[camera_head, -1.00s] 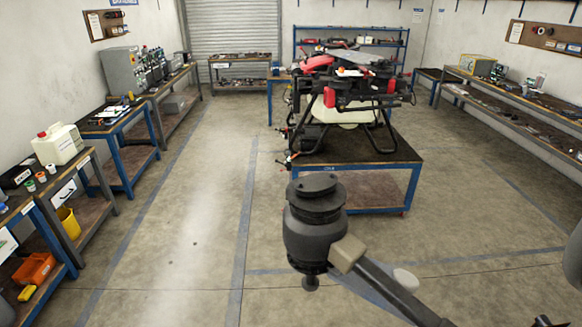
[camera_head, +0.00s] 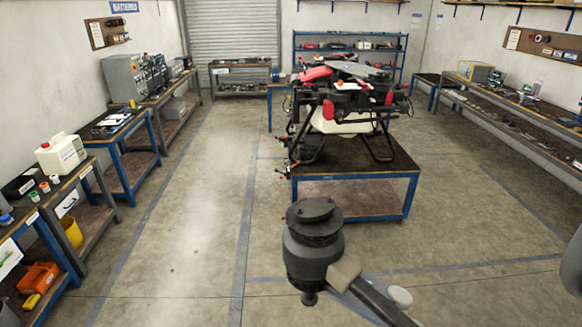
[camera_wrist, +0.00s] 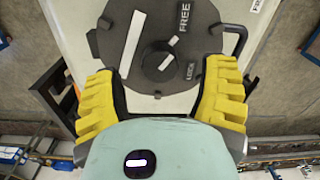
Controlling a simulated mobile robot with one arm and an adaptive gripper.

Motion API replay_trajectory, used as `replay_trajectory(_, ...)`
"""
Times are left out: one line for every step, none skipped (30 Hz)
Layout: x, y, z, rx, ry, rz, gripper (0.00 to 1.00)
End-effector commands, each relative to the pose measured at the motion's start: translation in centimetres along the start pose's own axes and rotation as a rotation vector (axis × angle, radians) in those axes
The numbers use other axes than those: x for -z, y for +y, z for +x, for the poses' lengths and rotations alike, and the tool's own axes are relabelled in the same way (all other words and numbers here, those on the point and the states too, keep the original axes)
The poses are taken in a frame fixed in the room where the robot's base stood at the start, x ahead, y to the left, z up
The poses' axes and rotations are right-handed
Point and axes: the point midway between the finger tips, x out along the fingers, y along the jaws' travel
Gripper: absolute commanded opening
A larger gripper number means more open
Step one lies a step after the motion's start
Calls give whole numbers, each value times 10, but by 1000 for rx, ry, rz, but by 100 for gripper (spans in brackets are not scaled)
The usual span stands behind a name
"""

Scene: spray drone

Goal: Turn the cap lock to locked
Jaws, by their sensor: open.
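In the wrist view, a round black cap (camera_wrist: 108,42) sits on a pale tank surface (camera_wrist: 70,18). It carries the words FREE (camera_wrist: 184,17) and LOCK (camera_wrist: 190,70) on its right side. A long white bar (camera_wrist: 132,43) crosses its left part. A smaller round dial (camera_wrist: 152,70) near the middle bears a short white mark; which word the lock is set to I cannot tell. My gripper (camera_wrist: 165,95) is open, its yellow fingers apart at the cap's lower left and lower right. Contact with the cap is unclear. The gripper does not show in the head view.
A dark cylinder on an arm (camera_head: 314,245) stands in the head view's foreground. Behind it, a drone with a pale tank (camera_head: 340,122) is on a blue-framed cart (camera_head: 355,190). Benches line both walls. A black handle (camera_wrist: 240,38) is right of the cap.

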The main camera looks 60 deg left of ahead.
Motion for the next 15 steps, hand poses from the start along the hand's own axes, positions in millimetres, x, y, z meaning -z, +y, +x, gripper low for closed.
replay_trajectory(-2,0,4,3,-4,2,72)
replay_trajectory(-1,0,4,4,-2,1,72)
replay_trajectory(0,0,8,4,-2,2,72)
replay_trajectory(0,0,11,4,-3,3,72)
replay_trajectory(-1,0,14,4,-4,3,72)
replay_trajectory(0,1,18,3,-1,3,72)
replay_trajectory(0,1,20,3,-1,3,72)
replay_trajectory(0,1,22,3,-1,3,72)
replay_trajectory(0,1,24,3,-1,3,72)
replay_trajectory(0,1,26,2,0,2,72)
replay_trajectory(0,1,27,2,1,2,72)
replay_trajectory(0,0,28,1,2,2,72)
replay_trajectory(0,1,29,1,3,2,72)
replay_trajectory(0,1,29,1,3,2,72)
replay_trajectory(0,1,30,0,4,2,72)
